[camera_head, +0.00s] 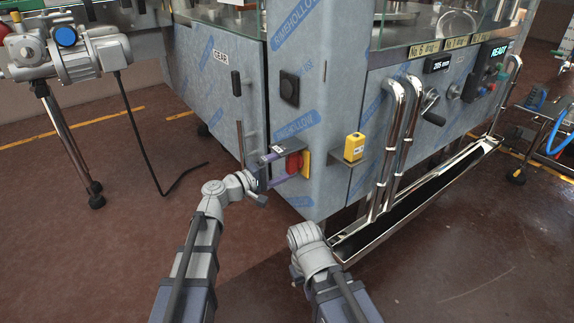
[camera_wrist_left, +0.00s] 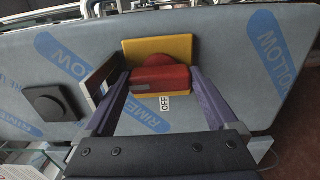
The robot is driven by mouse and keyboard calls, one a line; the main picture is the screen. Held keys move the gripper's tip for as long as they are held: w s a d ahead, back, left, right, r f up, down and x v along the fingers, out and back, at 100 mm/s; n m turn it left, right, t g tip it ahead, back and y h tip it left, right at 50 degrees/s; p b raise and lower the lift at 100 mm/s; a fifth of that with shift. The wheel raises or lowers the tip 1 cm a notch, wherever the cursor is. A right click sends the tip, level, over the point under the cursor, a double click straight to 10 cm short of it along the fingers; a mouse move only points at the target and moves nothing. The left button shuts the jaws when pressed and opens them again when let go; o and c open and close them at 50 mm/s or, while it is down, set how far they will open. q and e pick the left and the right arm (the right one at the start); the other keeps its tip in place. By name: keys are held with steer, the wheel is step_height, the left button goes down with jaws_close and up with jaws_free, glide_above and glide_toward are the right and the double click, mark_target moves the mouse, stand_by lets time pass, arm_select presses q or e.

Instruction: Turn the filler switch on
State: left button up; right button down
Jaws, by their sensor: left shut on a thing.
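The filler switch is a red handle (camera_head: 293,163) on a yellow plate (camera_head: 305,162), on the cabinet's front corner. In the left wrist view the red handle (camera_wrist_left: 160,80) stands out from its yellow plate (camera_wrist_left: 130,48), with a white label (camera_wrist_left: 165,103) reading OFF beside it. My left gripper (camera_head: 287,165) is at the switch.
A small plate bracket (camera_head: 268,158) juts out close beside the switch. A yellow box (camera_head: 354,147) sits on a bracket to the right. Bent steel pipes (camera_head: 393,150) and a long steel trough (camera_head: 400,215) stand farther right. The floor in front is clear.

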arm_select(q)
steer(key=shift+s, duration=0.1)
stand_by(0.4)
steer(key=o, duration=1)
steer(key=v, duration=0.8)
steer(key=shift+d, duration=0.1)
